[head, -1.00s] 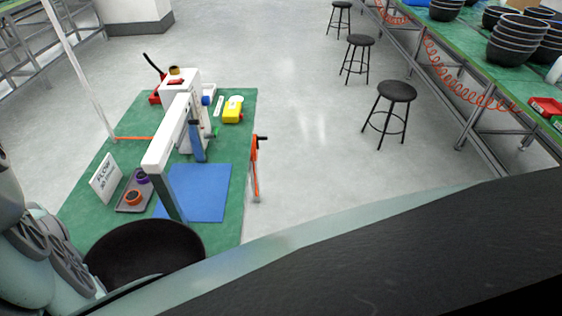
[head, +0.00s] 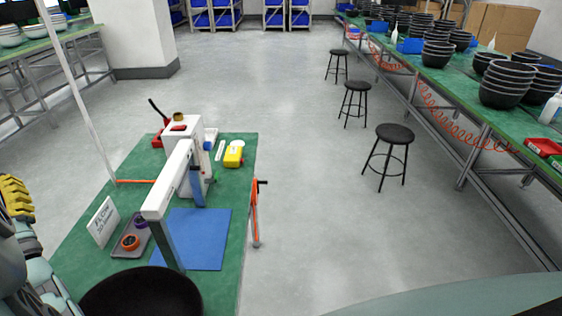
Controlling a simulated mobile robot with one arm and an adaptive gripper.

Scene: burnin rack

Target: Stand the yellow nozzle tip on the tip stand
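A small yellow-brown ring (head: 180,117), which may be the yellow nozzle tip, sits on top of the white machine (head: 188,148) on the green bench. A grey tray (head: 119,250) at the bench's left holds an orange ring (head: 130,242) and a purple ring (head: 141,221). I cannot tell for certain which thing is the tip stand. Parts of my arm show at the left edge, with a ribbed yellow part (head: 15,196) whose nature is unclear. I cannot make out my gripper's fingertips.
A white sign (head: 103,222), blue mat (head: 196,243) and yellow-white object (head: 234,154) are on the bench (head: 238,193). An orange-handled clamp (head: 256,215) is at its right edge. Several black stools (head: 394,134) stand before the right-hand workbench. The floor between is open.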

